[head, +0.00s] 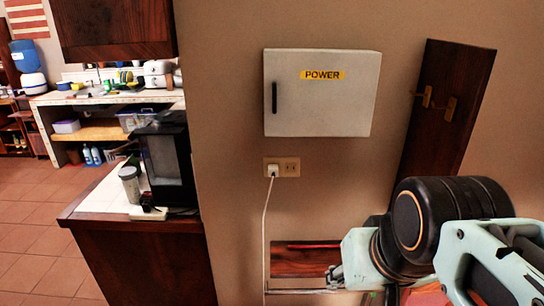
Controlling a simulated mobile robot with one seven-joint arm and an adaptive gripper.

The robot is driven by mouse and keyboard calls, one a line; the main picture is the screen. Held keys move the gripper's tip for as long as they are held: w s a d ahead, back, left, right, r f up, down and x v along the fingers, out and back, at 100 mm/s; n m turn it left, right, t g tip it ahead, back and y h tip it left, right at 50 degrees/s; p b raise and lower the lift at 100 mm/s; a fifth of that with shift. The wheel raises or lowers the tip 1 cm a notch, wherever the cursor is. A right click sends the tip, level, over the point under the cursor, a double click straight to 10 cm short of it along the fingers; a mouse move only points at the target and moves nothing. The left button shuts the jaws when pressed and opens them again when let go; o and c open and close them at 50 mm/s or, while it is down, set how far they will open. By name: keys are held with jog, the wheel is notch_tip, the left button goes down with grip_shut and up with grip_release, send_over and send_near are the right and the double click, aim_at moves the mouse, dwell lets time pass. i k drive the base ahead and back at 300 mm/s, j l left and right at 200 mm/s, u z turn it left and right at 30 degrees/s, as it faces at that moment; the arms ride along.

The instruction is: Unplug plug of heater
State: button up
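A white plug (272,170) sits in the left socket of a beige double wall outlet (291,167). A white cord (265,225) hangs from it down the wall toward the bottom of the picture. The heater cannot be made out. My gripper (328,279) is low in the picture, below and to the right of the outlet, at the end of my pale and black arm. It is apart from the plug. Its fingers are small and partly hidden, so I cannot tell if they are open or shut.
A grey power box (322,95) is on the wall above the outlet. A dark wood board with hooks (442,105) is at the right. A counter (95,200) with a black appliance (168,160) and a tumbler (130,185) stands left. The wall around the outlet is clear.

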aim_at(273, 169)
jog(key=j+z, duration=0.1)
jog(key=z, duration=1.2)
jog(key=j+z, duration=0.8)
jog(key=k+j+z, duration=0.1)
jog(key=j+z, duration=0.15)
jog(key=k+j+z, duration=0.25)
jog(key=k+j, duration=0.15)
jog(key=j, duration=0.25)
jog(key=k+j+z, duration=0.15)
jog(key=j, duration=0.2)
jog(key=k+j, duration=0.2)
jog(key=j, duration=0.2)
jog(key=k+j+z, duration=0.1)
jog(key=j, duration=0.25)
jog(key=l, duration=0.3)
jog(key=i+z, duration=0.05)
